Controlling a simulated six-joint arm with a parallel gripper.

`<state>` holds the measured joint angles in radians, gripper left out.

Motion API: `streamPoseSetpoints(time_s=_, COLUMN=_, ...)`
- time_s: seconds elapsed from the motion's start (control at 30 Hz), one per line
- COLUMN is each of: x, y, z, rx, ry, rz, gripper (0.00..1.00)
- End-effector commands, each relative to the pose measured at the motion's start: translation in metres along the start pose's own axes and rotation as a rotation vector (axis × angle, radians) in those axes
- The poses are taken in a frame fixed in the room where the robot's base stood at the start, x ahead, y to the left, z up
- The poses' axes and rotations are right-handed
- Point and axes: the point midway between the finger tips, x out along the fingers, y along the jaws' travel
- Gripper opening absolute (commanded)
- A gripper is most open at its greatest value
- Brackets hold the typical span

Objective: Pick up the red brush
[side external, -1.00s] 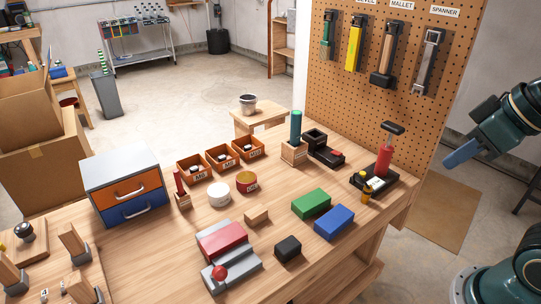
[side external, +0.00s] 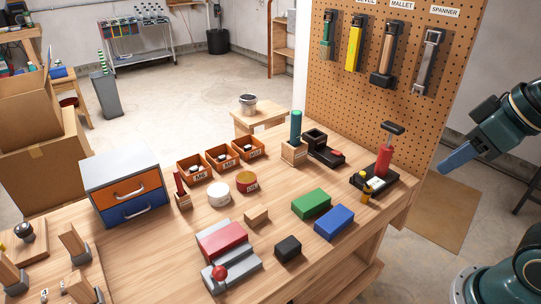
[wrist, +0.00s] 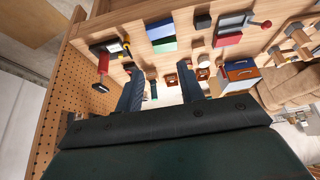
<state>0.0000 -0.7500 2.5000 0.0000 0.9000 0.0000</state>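A slim red upright piece (side external: 179,183) stands in a small wooden block beside the drawer cabinet in the side view; it may be the red brush, but it is too small to be sure. A larger red tool with a black top (side external: 384,158) stands on a black tray at the bench's right end, and its red body also shows in the wrist view (wrist: 103,63). My gripper (side external: 445,168) is right of the bench, in the air, apart from everything. In the wrist view its two fingers (wrist: 162,67) are spread with nothing held between them.
A pegboard (side external: 340,100) with hanging tools rises behind the bench's right end. A green block (side external: 311,203), a blue block (side external: 333,221), a black block (side external: 288,248), orange bins (side external: 221,157) and a drawer cabinet (side external: 124,186) stand on the bench.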

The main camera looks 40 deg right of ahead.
Motion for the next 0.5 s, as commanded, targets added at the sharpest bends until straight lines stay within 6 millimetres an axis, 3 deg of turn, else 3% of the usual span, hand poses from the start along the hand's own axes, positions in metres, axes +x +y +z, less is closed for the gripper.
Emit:
streamPoseSetpoints(time_s=0.27, x=0.001, y=-0.002, z=-0.008, rx=-0.014, ry=0.008, rz=-0.006, gripper=0.38)
streamPoseSetpoints(time_s=0.5, x=0.007, y=-0.013, z=-0.049, rx=-0.091, ry=0.053, rz=-0.042, gripper=0.38)
